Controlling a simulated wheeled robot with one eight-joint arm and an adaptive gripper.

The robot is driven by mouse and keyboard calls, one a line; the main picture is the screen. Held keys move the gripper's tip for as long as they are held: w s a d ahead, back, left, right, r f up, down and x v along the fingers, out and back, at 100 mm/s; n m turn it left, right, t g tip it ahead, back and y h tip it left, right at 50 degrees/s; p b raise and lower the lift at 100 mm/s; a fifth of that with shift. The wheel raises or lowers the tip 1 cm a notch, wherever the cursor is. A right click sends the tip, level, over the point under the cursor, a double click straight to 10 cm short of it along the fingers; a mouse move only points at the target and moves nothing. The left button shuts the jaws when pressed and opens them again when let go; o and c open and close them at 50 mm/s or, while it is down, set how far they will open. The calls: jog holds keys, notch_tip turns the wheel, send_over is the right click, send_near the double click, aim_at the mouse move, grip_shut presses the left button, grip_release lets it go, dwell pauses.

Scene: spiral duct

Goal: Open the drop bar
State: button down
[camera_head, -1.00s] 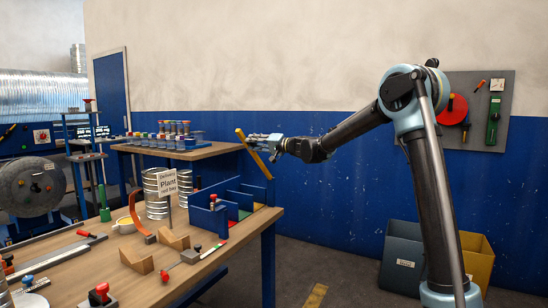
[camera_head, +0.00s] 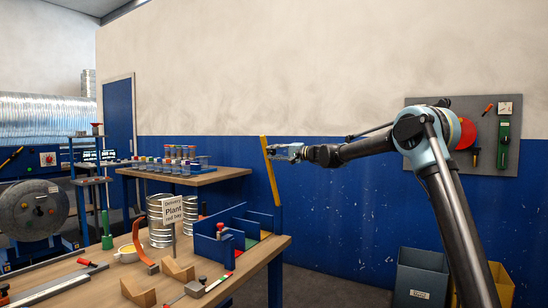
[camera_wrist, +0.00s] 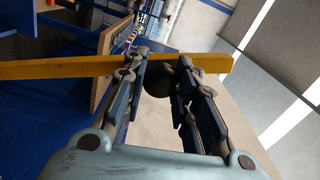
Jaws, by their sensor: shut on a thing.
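The drop bar (camera_head: 270,170) is a long yellow bar in the head view, standing almost upright at the right end of the workbench. Its lower end meets a blue post (camera_head: 277,222) at the bench corner. My gripper (camera_head: 272,152) is at the bar's upper part, coming from the right. In the wrist view the yellow bar (camera_wrist: 60,69) crosses the picture from the left and passes at the fingers (camera_wrist: 165,72). A dark round knob (camera_wrist: 187,78) shows between the fingers, and my gripper is shut on it or on the bar; the exact contact is partly hidden.
The workbench (camera_head: 90,285) holds a blue divided tray (camera_head: 238,215), metal cans (camera_head: 160,232), wooden cradles (camera_head: 178,271) and a delivery sign (camera_head: 172,208). A second table (camera_head: 205,176) stands behind. Bins (camera_head: 420,280) stand at the right. The air above the bench is clear.

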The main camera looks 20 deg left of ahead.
jog(key=shift+w+d+f, duration=0.15)
jog(key=shift+w, duration=0.05)
jog(key=c, duration=1.3)
grip_release()
jog(key=shift+s, duration=0.1)
jog(key=d, duration=0.8)
jog(key=s+d, duration=0.1)
jog(key=d, duration=0.3)
